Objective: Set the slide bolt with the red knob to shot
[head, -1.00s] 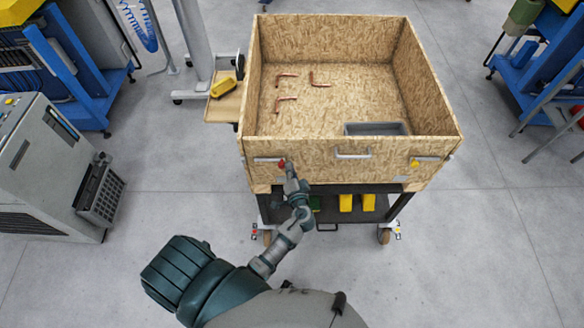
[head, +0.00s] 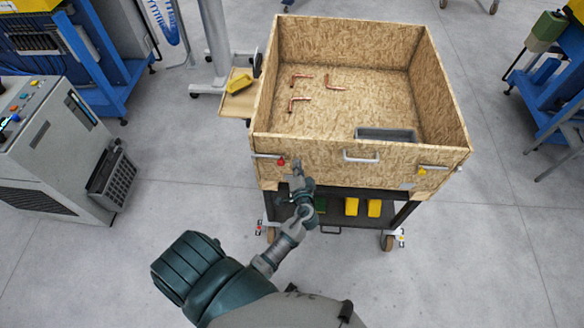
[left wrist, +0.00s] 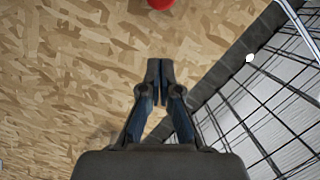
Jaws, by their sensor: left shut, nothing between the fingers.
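The slide bolt with the red knob (head: 281,161) is on the left of the front wall of the wooden box (head: 340,172). Its pale bar (head: 265,156) runs to the left of the knob. The red knob also shows at the top edge of the left wrist view (left wrist: 160,3). My left gripper (head: 297,167) is just to the right of the knob and slightly below it, apart from it. In the left wrist view its fingers (left wrist: 160,68) are together and empty in front of the wooden wall. My right gripper is not in view.
A second bolt with a yellow knob (head: 422,171) is at the right of the same wall, with a white handle (head: 361,156) between them. Copper pieces (head: 300,90) and a grey tray (head: 386,134) lie in the box. The floor in front is clear.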

